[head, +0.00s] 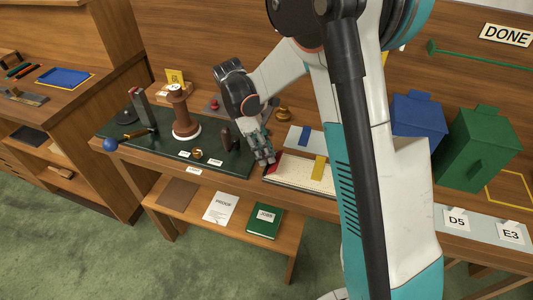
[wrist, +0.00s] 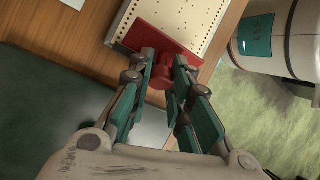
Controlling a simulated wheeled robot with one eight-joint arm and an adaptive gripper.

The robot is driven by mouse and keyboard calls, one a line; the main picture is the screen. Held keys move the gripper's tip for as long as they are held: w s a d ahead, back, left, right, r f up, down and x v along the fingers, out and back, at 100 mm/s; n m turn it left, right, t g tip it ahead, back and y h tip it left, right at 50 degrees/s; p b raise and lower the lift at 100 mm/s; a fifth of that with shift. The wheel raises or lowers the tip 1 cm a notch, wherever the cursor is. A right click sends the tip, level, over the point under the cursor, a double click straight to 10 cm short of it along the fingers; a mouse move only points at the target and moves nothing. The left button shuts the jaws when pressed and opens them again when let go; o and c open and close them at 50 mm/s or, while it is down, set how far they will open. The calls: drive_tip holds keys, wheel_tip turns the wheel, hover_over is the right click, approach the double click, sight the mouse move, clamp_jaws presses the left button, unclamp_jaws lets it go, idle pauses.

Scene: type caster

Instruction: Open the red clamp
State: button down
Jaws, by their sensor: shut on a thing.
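The red clamp (wrist: 168,45) sits at the end of a pale perforated board (wrist: 190,18) in the wrist view. A rounded red part of it stands between my fingertips. In the head view only a small red piece of the clamp (head: 277,161) shows beside the fingers; the rest is hidden. My gripper (wrist: 164,65) is shut on that rounded red part, with one green-padded finger on each side. In the head view my gripper (head: 265,157) points down at the board's left end, by the bench's front edge.
A dark green mat (head: 215,166) left of the gripper holds a brown spool-like post (head: 184,115), a small brass piece (head: 197,154) and an upright dark piece (head: 227,139). A lower shelf (head: 180,218) holds papers and a green book (head: 265,220).

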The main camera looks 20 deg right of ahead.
idle(0.5)
drive_tip(key=c, duration=1.4)
unclamp_jaws()
drive_tip(key=shift+c, duration=0.2)
drive_tip(key=v, duration=1.2)
drive_tip(key=shift+a, duration=0.2)
drive_tip(key=shift+w+f, duration=0.1)
drive_tip(key=shift+w, duration=0.05)
